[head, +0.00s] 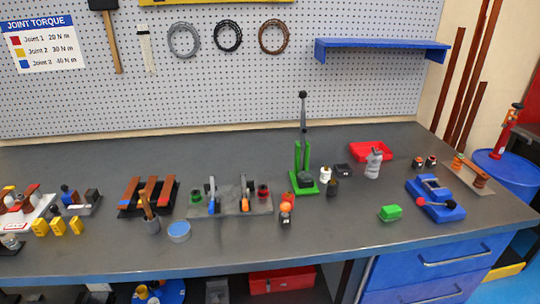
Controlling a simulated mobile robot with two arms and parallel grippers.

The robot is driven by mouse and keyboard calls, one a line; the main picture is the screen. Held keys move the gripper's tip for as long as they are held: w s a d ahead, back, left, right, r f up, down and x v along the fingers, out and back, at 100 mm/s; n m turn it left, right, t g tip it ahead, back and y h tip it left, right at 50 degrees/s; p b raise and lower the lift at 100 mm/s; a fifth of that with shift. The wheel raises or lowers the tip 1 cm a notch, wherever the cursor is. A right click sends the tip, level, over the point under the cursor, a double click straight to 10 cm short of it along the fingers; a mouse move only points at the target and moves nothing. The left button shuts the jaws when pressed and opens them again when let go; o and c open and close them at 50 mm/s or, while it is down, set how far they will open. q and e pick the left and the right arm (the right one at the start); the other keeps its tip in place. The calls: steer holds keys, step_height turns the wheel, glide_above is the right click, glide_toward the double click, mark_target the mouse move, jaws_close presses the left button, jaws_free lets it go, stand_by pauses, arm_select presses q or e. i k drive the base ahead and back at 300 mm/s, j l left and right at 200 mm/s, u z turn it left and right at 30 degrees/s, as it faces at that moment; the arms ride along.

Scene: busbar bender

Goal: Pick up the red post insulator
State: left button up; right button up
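A small red piece, which looks like a post insulator (263,191), stands upright at the right end of a grey fixture plate (232,208). Another small red piece (289,197) stands on the bench just right of the plate, partly hidden behind an orange-topped part (286,211). I cannot tell for certain which of the two is the red post insulator. Neither of my grippers is in view.
A green lever press (304,160) stands behind and right of the plate. A red tray (371,151), a green block (390,213) and a blue bending tool (436,200) are further right. A blue tin (179,231) stands left. The bench front centre is clear.

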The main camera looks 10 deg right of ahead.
mark_target(290, 199)
steer(key=i+l+u, duration=0.15)
steer(key=l+u, duration=0.25)
steer(key=l, duration=0.2)
steer(key=l+u, duration=0.4)
steer(key=l, duration=0.15)
steer(key=l+u, duration=0.4)
steer(key=l, duration=0.25)
